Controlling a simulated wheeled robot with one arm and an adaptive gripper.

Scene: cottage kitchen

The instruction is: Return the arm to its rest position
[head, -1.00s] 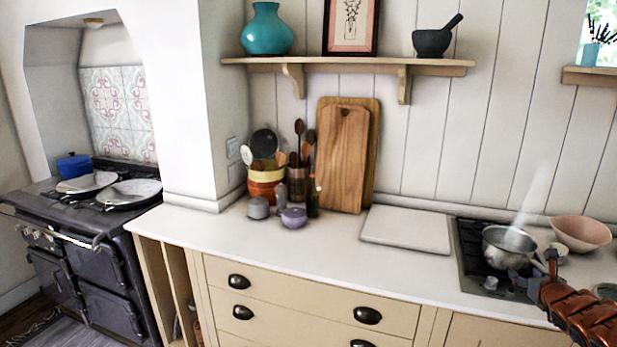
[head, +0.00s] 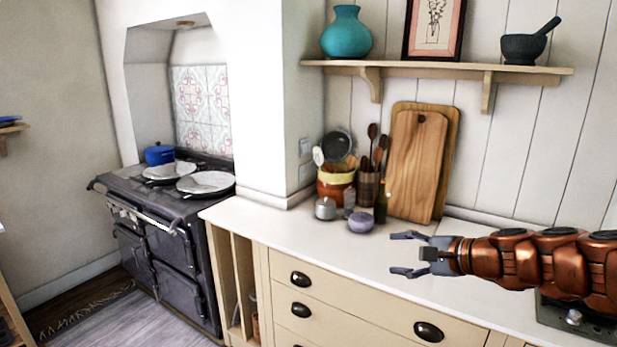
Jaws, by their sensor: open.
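My gripper (head: 405,254) is in the head view, right of centre, in front of the white countertop (head: 290,232). Its two fingers point left and are spread apart, with nothing between them. My copper-coloured arm stretches in from the right edge, roughly level. It hides part of the counter and most of the small gas hob (head: 575,318) at the lower right.
On the counter stand a lavender pot (head: 361,222), a grey pot (head: 325,209), a utensil crock (head: 335,187) and wooden boards (head: 415,165). A shelf (head: 440,67) hangs above. A dark range cooker (head: 165,240) stands left. Open floor (head: 150,322) shows at lower left.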

